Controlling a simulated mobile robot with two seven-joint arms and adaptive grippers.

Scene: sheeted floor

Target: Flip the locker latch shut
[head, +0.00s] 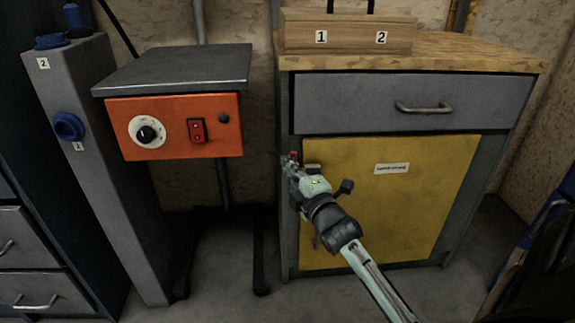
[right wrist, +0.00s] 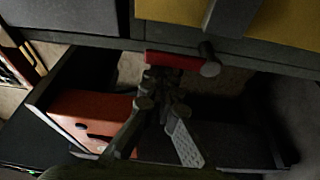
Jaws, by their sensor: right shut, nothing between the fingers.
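The locker is a cabinet with a yellow door (head: 420,205), which sits closed in its dark frame. The latch (right wrist: 172,61) shows in the right wrist view as a short red bar beside a grey round pivot, along the frame next to the door. In the head view only a bit of red shows at the door's upper left edge, mostly hidden by my gripper. My right gripper (head: 291,163) is shut and empty at that edge. In the wrist view its fingertips (right wrist: 160,76) are close to the red bar; I cannot tell whether they touch. My left gripper is out of view.
A grey drawer (head: 375,103) is above the door, and a wooden block (head: 347,37) marked 1 and 2 is on top. An orange control box (head: 180,140) stands to the left, beside a grey post (head: 85,150). A dark gap separates box and cabinet.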

